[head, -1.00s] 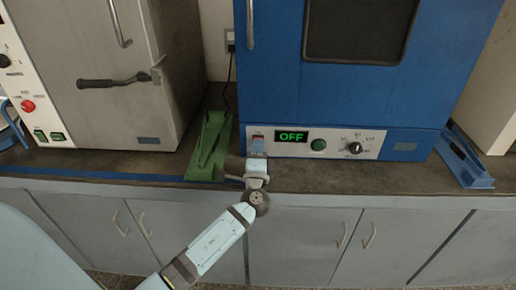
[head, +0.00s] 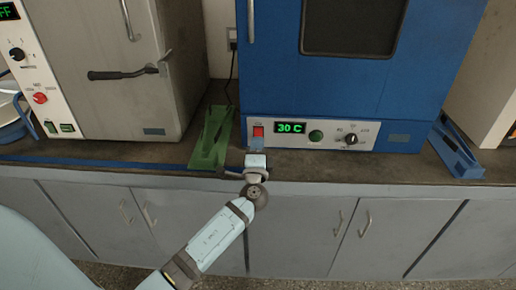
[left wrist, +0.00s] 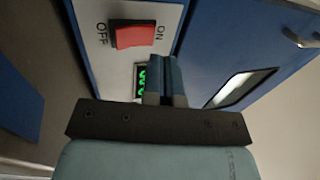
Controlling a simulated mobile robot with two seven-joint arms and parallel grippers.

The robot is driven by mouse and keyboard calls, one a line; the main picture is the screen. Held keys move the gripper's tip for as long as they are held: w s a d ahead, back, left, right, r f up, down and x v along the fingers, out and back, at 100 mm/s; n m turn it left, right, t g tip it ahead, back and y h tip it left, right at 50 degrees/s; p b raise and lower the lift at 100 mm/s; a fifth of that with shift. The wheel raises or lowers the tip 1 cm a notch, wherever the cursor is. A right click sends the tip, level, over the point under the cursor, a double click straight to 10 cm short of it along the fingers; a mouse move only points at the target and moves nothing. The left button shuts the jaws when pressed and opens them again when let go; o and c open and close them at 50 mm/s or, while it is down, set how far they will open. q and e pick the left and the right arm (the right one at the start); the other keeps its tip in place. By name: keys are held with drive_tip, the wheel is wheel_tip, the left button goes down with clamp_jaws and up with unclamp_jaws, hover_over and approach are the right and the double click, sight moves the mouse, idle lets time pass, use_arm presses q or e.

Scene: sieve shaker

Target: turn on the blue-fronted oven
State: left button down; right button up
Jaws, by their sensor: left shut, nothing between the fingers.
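The blue-fronted oven (head: 330,90) stands on the counter, its door shut. Its display (head: 290,128) is lit green and reads 30 C. The red power switch (head: 258,132) is at the left end of its panel; in the left wrist view the switch (left wrist: 134,35) sits between the marks OFF and ON. My left gripper (head: 257,147) is shut and empty, just below the switch in the head view. In the left wrist view its fingertips (left wrist: 164,62) are beside the switch and apart from it in the picture. My right gripper is not in view.
A grey oven (head: 110,70) with a lever handle stands at the left. A green stand (head: 211,138) lies between the ovens, close to my left gripper. A blue stand (head: 457,150) is at the right. The counter's front strip is mostly clear.

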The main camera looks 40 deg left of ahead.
use_arm(q)
drive_tip(key=s+d, duration=0.5)
drive_tip(key=s, duration=0.3)
drive_tip(key=shift+s+f, duration=0.25)
drive_tip(key=shift+f, duration=0.2)
drive_tip(key=shift+d, duration=0.1)
